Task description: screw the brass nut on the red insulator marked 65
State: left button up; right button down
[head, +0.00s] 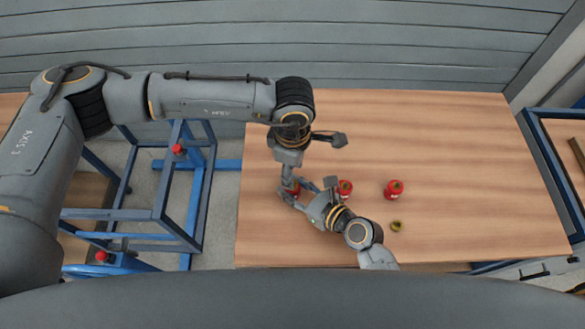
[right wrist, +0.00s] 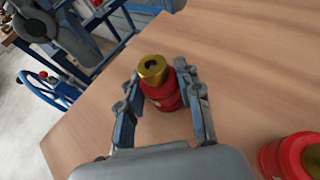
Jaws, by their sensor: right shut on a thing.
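A red insulator (right wrist: 162,95) stands upright on the table between the fingers of my right gripper (right wrist: 162,112), which is shut on it. A brass nut (right wrist: 152,69) with a dark hole sits on its top, slightly tilted in view; I cannot tell whether it is threaded. In the head view this insulator (head: 293,188) is partly hidden by both grippers. My right gripper (head: 302,197) reaches it from the lower right. My left gripper (head: 288,178) is just above it, pointing down; its fingers are too small to judge. No number is readable.
Two more red insulators stand to the right, one close to my right gripper (head: 345,187) and one farther off (head: 394,189). A small brass piece (head: 396,226) lies below the farther one. The table (head: 450,150) is clear on the right. A blue frame (head: 190,200) stands left of it.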

pick_arm(q)
jog(key=n, duration=0.6)
jog(key=shift+s+d+r, duration=0.15)
jog(key=shift+d+r, duration=0.1)
jog(key=shift+r, duration=0.1)
jog(key=n, duration=0.4)
jog(key=shift+d+r+n, duration=0.1)
jog(key=shift+r+n, duration=0.15)
jog(key=shift+n, duration=0.05)
jog(key=n, duration=0.4)
jog(key=shift+r, duration=0.25)
jog(key=n, duration=0.4)
jog(key=shift+r, duration=0.2)
jog(key=n, duration=0.4)
jog(key=shift+r, duration=0.25)
jog(key=n, duration=0.4)
jog(key=shift+a+r, duration=0.2)
jog(key=n, duration=0.4)
jog(key=shift+a+r, duration=0.1)
jog(key=shift+r, duration=0.1)
jog(key=shift+f, duration=0.1)
